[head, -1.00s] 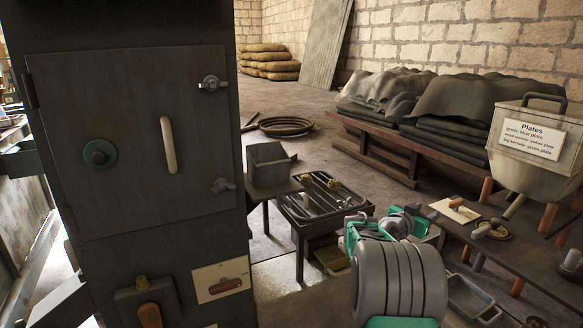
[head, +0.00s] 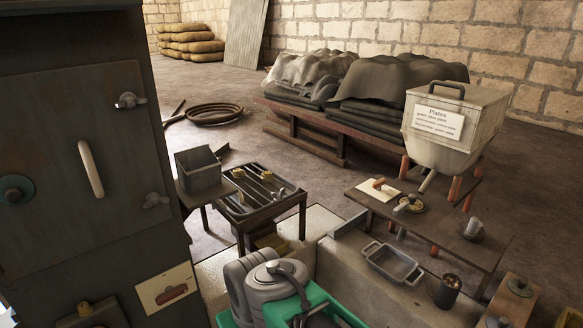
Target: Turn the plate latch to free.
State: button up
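I cannot tell for sure which part is the plate latch. On the low dark bench (head: 450,226) at the right, a small orange-handled lever (head: 379,184) lies over a pale card. Beside it is a grey knob-like lever (head: 402,209) on a round brassy disc (head: 413,204). A pale hopper (head: 455,125) with a sign headed "Plates" stands behind the bench. I cannot make out my gripper's fingers.
A dark cabinet (head: 60,180) with a door handle and two turn-catches fills the left. A slotted table (head: 262,200) stands at centre. A grey tray (head: 392,263) and dark cup (head: 447,291) sit nearer, on the right. Open floor lies behind the slotted table.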

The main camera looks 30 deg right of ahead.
aim_at(400, 210)
jog(key=z, duration=1.7)
jog(key=k, duration=1.1)
jog(key=u, duration=0.75)
jog(key=i, duration=0.5)
jog(key=u, duration=1)
jog(key=i, duration=0.55)
jog(key=u, duration=0.4)
